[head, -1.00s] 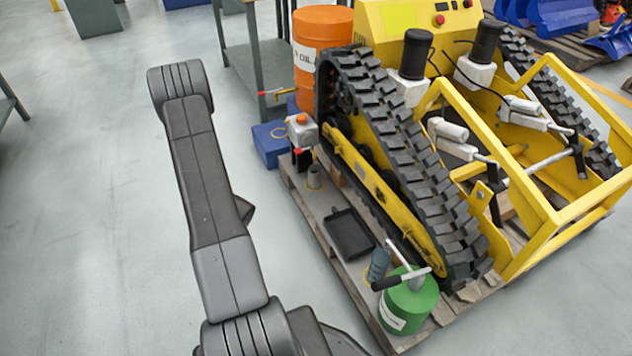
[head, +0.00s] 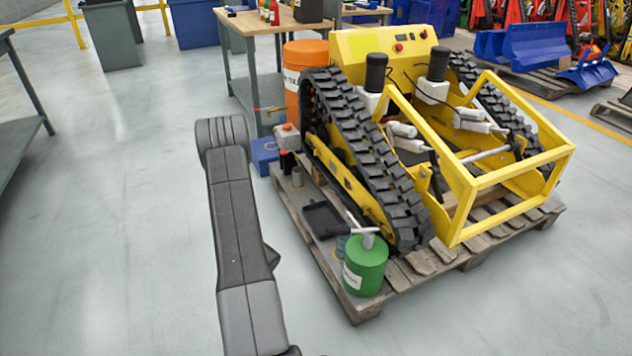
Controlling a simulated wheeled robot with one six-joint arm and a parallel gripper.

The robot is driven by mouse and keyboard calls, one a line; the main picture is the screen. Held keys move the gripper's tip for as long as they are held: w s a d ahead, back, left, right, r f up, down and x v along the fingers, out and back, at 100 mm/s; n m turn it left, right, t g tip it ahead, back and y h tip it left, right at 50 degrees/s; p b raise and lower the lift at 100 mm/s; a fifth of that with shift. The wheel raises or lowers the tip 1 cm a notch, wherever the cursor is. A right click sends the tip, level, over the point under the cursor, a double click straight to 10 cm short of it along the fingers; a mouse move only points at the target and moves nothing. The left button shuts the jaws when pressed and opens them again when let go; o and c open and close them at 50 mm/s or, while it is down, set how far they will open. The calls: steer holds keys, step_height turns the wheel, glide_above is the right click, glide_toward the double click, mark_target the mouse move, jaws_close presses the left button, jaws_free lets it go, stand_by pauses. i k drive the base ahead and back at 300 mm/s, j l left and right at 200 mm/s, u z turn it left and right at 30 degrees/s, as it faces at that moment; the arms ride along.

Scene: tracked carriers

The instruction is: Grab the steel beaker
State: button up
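My arm rises through the lower middle of the head view, to the left of the pallet. My gripper is not in view, so its opening and any contents are hidden.
A black tray (head: 323,219) and a green canister (head: 364,267) with a handled tool on top sit on the pallet's near side. An orange barrel (head: 297,55) and a workbench (head: 235,60) stand behind. The floor (head: 110,230) left of the pallet is clear.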

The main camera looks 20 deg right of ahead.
mark_target(298, 177)
steer(key=z, duration=5.3)
steer(key=k+z, duration=0.25)
steer(key=k, duration=0.4)
steer(key=k+l+z, duration=0.2)
steer(key=k, duration=0.45)
steer(key=k+l, duration=0.15)
steer(key=k, duration=0.4)
steer(key=k+l, duration=0.2)
steer(key=k, duration=0.35)
steer(key=k+l, duration=0.15)
steer(key=k, duration=0.4)
steer(key=k+z, duration=0.3)
steer(key=z, duration=0.15)
steer(key=k+z, duration=0.45)
steer(key=k+l+z, duration=0.15)
steer(key=z, duration=0.3)
steer(key=k+j, duration=0.15)
steer(key=k, duration=0.15)
steer(key=k+j, duration=0.1)
steer(key=k, duration=0.2)
steer(key=u, duration=1.8)
